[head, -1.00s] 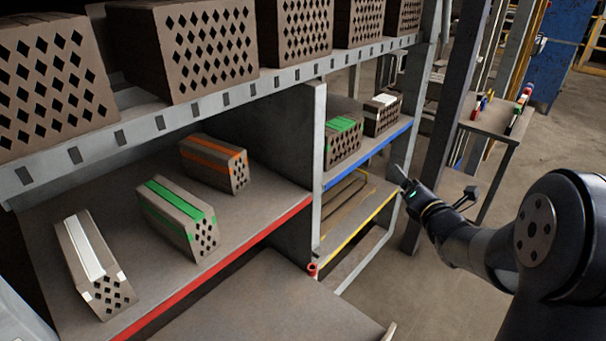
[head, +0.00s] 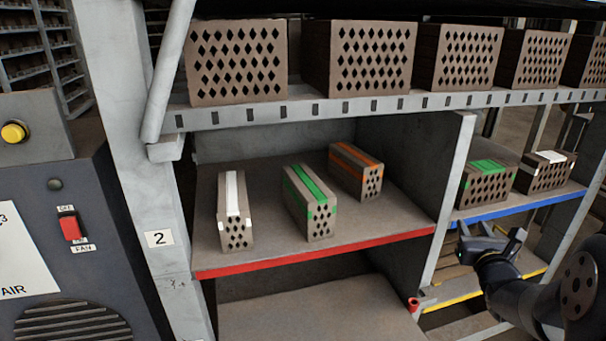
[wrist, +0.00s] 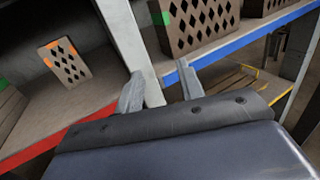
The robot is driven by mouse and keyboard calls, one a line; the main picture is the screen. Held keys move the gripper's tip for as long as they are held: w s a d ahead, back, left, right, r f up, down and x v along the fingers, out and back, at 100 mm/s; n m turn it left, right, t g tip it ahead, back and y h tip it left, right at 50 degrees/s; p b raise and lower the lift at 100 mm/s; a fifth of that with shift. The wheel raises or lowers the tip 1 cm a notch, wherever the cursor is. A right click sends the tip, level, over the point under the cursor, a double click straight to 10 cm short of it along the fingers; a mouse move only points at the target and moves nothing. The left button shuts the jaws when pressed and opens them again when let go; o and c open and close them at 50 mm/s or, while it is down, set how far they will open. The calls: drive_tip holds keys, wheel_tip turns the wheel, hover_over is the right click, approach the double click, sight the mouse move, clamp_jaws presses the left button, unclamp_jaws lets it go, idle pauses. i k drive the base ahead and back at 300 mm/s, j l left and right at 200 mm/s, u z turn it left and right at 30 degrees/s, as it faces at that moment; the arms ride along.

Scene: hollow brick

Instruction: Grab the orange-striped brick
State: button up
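The orange-striped brick (head: 356,171) lies on the red-edged shelf, at the back right of that shelf's row. It also shows in the wrist view at the upper left (wrist: 64,62), its holed end facing me. My gripper (head: 490,236) is in front of the shelving, to the right of the brick and apart from it, near the upright post. In the wrist view its two fingers (wrist: 158,92) are spread with nothing between them; the post and blue shelf edge show behind.
A green-striped brick (head: 310,201) and a white-striped brick (head: 235,210) share the red-edged shelf (head: 310,254). A grey post (head: 448,200) divides it from the blue-edged shelf, which holds another green-striped brick (head: 486,184) and white-striped brick (head: 546,171). Large hollow bricks (head: 370,57) line the shelf above.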

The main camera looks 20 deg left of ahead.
sight(361, 174)
drive_tip(key=i+l+u, duration=0.15)
drive_tip(key=u, duration=0.35)
drive_tip(key=l+u, duration=0.35)
drive_tip(key=u, duration=0.15)
drive_tip(key=i+l+u, duration=0.1)
drive_tip(key=l, duration=0.2)
drive_tip(key=i+l, duration=0.1)
drive_tip(key=l, duration=0.2)
drive_tip(key=i+u, duration=0.05)
